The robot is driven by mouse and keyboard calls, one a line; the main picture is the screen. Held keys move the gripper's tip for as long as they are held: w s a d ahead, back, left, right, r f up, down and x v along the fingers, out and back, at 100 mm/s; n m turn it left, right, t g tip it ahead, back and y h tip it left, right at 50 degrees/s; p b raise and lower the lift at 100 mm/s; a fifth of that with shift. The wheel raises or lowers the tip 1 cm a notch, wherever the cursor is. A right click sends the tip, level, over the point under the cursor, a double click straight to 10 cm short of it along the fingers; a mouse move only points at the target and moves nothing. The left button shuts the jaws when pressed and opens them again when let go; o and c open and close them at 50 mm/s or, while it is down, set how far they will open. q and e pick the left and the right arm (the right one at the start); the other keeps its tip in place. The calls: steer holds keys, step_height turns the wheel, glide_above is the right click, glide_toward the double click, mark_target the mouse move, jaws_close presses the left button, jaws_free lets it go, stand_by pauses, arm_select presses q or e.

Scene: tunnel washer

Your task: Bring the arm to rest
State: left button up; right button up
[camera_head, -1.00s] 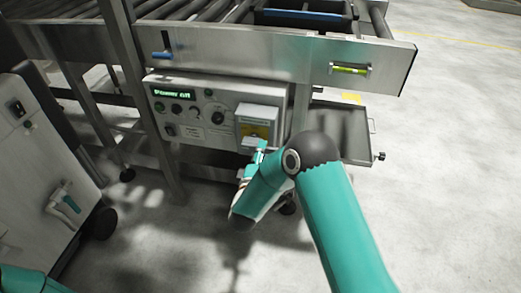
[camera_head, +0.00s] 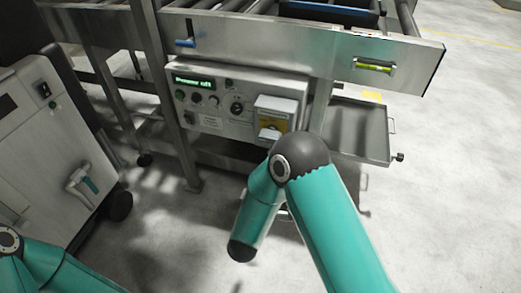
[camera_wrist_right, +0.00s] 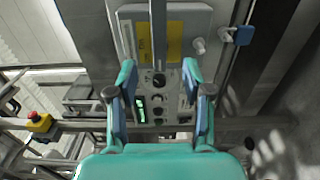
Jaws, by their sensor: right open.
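My right arm (camera_head: 330,225) comes in from the lower right and bends at a dark elbow joint, with its far link pointing down and left. The right gripper is hidden in the head view. In the right wrist view my right gripper (camera_wrist_right: 160,75) is open, with nothing between its two teal fingers. The grey control panel (camera_head: 222,127), with its green-lit display, knobs and yellow-labelled box (camera_head: 277,112), is behind the arm in the head view. The panel appears beyond the fingers in the wrist view. My left arm (camera_head: 55,272) shows at the lower left; its gripper is out of view.
A steel roller conveyor frame (camera_head: 300,35) stands above the panel, with a grey side tray (camera_head: 358,130) at right. A white cabinet (camera_head: 45,150) on wheels stands at left. A red-and-yellow button (camera_wrist_right: 40,123) shows in the wrist view. The floor at right is clear.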

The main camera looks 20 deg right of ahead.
steer(key=s+d+f+m+g, duration=0.1)
steer(key=d+f, duration=0.1)
steer(key=d, duration=0.2)
steer(key=s+d+f+g, duration=0.1)
steer(key=d+f, duration=0.2)
steer(key=d, duration=0.2)
step_height(320, 180, down, 8)
steer(key=s+m+g+y, duration=0.1)
steer(key=m+g+y, duration=0.1)
steer(key=y, duration=0.2)
steer(key=s+a+f+m+g+y, duration=0.3)
steer(key=s+a+f+g+y, duration=0.15)
steer(key=s+a, duration=0.3)
steer(key=s+a+f+m+g+y, duration=0.3)
steer(key=s+a+f+y, duration=0.25)
steer(key=s, duration=0.25)
steer(key=s+a+m+g, duration=0.3)
steer(key=s+m, duration=0.1)
steer(key=s, duration=0.1)
step_height(320, 180, up, 21)
steer(key=p, duration=2)
steer(key=shift+d+f+y, duration=0.2)
steer(key=shift+y, duration=0.1)
